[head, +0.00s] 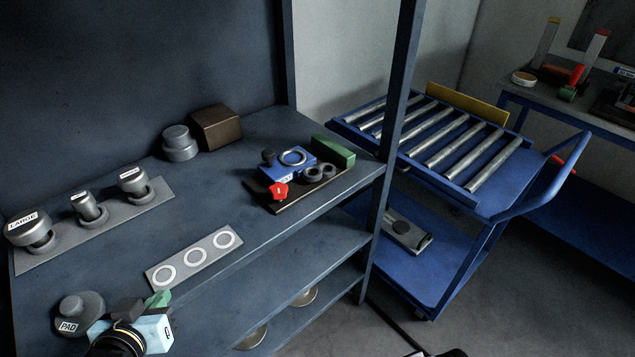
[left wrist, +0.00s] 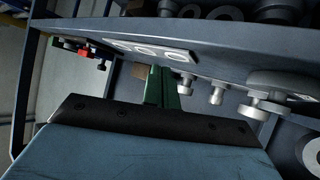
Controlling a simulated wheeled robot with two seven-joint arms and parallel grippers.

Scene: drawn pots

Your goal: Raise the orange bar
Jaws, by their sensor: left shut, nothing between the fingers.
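A yellow-orange bar (head: 466,104) stands along the far edge of the roller top on the blue cart, at the upper right of the head view. It is the only bar of about that colour on the cart. My left gripper (head: 158,299) is over the front left of the blue workbench, far from the bar. Its green fingers also show in the left wrist view (left wrist: 161,88); they are shut with nothing between them. The bar cannot be made out in the left wrist view. My right gripper is in neither view.
The blue cart (head: 508,205) stands right of the workbench (head: 215,175), with a shelf post (head: 398,90) between. A grey pad (head: 79,312) is beside my left gripper. A plate with three rings (head: 194,259) and a tray of parts (head: 300,180) lie on the bench.

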